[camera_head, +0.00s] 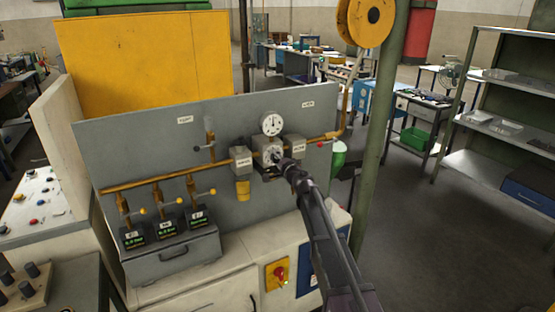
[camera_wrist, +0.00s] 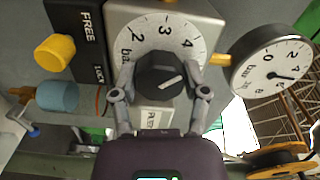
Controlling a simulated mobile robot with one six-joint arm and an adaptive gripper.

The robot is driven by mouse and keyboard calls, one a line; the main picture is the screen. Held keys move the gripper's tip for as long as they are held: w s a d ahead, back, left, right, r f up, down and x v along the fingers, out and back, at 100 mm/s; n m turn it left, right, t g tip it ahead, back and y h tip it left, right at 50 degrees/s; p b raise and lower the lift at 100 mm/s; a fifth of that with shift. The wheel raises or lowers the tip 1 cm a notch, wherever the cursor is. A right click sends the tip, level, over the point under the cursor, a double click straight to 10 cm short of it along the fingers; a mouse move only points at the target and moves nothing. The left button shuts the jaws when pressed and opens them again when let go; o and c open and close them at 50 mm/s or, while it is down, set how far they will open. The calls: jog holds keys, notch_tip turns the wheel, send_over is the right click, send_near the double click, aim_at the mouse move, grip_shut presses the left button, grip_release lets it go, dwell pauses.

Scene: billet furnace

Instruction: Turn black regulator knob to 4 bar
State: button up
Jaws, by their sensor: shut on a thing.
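The black regulator knob (camera_wrist: 158,72) sits in the middle of a white dial (camera_wrist: 148,27) marked 2, 3, 4 and bar in the wrist view. My gripper (camera_wrist: 161,82) has one finger on each side of the knob and is shut on it. The knob's white line slants to the right, below the 4; its exact reading is unclear. The round pressure gauge (camera_wrist: 270,66) is at the right, with its dark needle toward the right. In the head view my gripper (camera_head: 280,160) reaches the regulator (camera_head: 263,145) below the gauge (camera_head: 271,124), hiding the knob.
A yellow knob (camera_wrist: 55,51) is beside a FREE/LOCK label in the wrist view. A brass pipe (camera_head: 215,168) with several valves runs along the grey panel (camera_head: 120,150). A green post (camera_head: 391,100) stands right of my arm. A red switch (camera_head: 278,273) is below.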

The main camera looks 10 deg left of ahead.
jog(key=shift+w, duration=0.15)
jog(key=o, duration=1.1)
jog(key=shift+o, duration=0.2)
jog(key=shift+s+d, duration=0.1)
jog(key=shift+s, duration=0.15)
jog(key=v, duration=1.1)
jog(key=shift+s+d, duration=0.25)
